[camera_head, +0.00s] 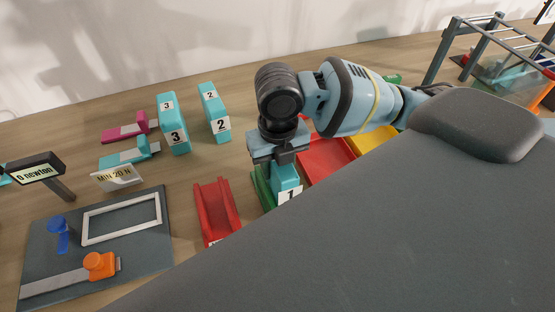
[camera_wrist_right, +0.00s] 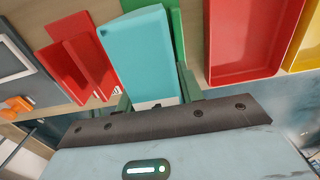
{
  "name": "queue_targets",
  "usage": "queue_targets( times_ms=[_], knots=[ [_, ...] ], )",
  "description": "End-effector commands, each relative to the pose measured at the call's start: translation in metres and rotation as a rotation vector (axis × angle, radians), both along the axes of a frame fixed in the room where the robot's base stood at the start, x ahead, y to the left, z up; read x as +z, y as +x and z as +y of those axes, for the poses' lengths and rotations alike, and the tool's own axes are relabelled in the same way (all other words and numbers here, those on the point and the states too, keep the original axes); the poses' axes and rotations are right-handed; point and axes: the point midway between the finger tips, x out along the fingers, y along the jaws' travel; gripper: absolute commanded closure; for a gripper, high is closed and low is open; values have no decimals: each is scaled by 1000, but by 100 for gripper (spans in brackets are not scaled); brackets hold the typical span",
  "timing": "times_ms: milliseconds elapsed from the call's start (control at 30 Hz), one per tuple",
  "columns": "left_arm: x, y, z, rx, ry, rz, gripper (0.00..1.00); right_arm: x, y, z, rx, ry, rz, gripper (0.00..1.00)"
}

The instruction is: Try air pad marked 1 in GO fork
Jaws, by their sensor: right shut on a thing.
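The teal air pad marked 1 (camera_head: 287,190) is held in my right gripper (camera_head: 279,163), which points down. The pad also shows in the wrist view (camera_wrist_right: 140,50), between the fingers. A green channel-shaped fork (camera_head: 262,188) stands right at the pad, on its left side; green also shows beyond the pad in the wrist view (camera_wrist_right: 178,28). I cannot tell whether the pad sits inside it or just over it. No GO lettering is readable. A red fork-like channel (camera_head: 216,210) lies to the left. My left gripper is not in view.
Teal pads marked 3 (camera_head: 173,125) and 2 (camera_head: 214,112) stand behind. A red tray (camera_head: 325,158) and yellow tray (camera_head: 374,141) lie to the right. A dark board with a white frame (camera_head: 122,219), and a "MIN 20 N" sign (camera_head: 118,177), are at left.

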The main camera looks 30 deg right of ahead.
Motion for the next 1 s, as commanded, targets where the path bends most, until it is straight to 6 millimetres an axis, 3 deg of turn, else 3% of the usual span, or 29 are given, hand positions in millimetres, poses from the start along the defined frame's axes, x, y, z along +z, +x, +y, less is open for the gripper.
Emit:
queue_targets(
  times_ms=[1000],
  knots=[
    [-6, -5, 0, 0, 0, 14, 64, -13, 0, 0, 0, 0, 0, 89]
  ],
)
